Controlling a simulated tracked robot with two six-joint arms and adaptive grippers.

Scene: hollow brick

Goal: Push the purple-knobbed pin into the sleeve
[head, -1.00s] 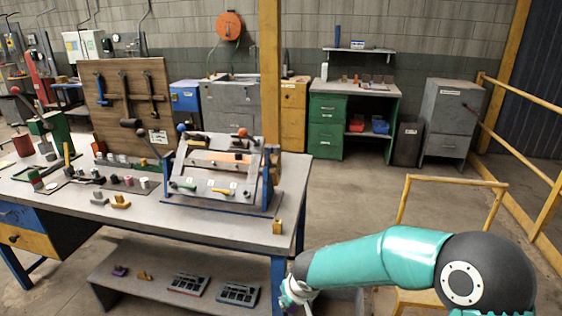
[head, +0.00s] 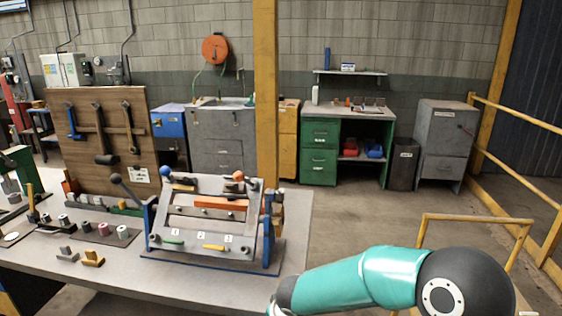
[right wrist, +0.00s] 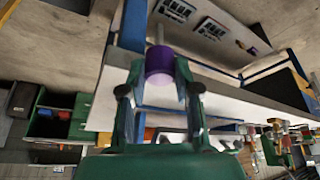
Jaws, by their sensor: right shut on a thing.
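My right gripper (right wrist: 160,92) is shut on a purple cylindrical knob (right wrist: 160,64) in the right wrist view. A tilted panel fixture (head: 183,236) stands on the bench, with a blue and an orange ball knob, green and yellow handles and numbered labels. I cannot tell which part is the sleeve. My left gripper is not in view.
The bench top (head: 150,275) has small grey and yellow blocks and several small cylinders left of the fixture. A black-ball lever (head: 116,180) rises at the fixture's left. A yellow rail frame (head: 470,218) stands behind my right arm. Open floor lies right of the bench.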

